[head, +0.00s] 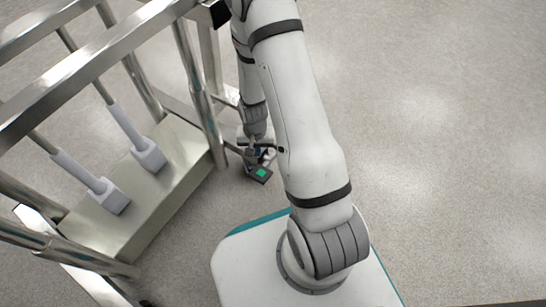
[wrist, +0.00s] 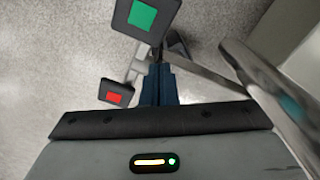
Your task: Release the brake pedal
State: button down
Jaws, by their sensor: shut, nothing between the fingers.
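A dark pedal with a green square (head: 261,173) sits low beside the metal frame in the head view. It also shows at the top of the wrist view (wrist: 143,17). A second dark pedal with a red patch (wrist: 115,97) shows left of the fingers in the wrist view; I cannot make it out in the head view. My gripper (wrist: 158,70) is shut and empty, its blue fingers between the two pedals and close to their linkage. In the head view my gripper (head: 252,152) is just above the green pedal. I cannot tell whether the fingertips touch either pedal or the linkage.
A metal frame (head: 190,70) with rails and posts stands on the left, close to the gripper. Two pale grey blocks on rods (head: 150,154) rest over its metal ledge (head: 150,220). A metal bar (wrist: 262,85) runs close on the wrist view's right. Open floor (head: 440,140) lies to the right.

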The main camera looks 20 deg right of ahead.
jog(key=shift+f+b, duration=0.45)
jog(key=shift+f, duration=0.8)
dwell(0.5)
jog(key=shift+r, duration=0.15)
notch_tip(320, 180, up, 7)
jog(key=p, duration=0.5)
dwell(0.4)
dwell(0.5)
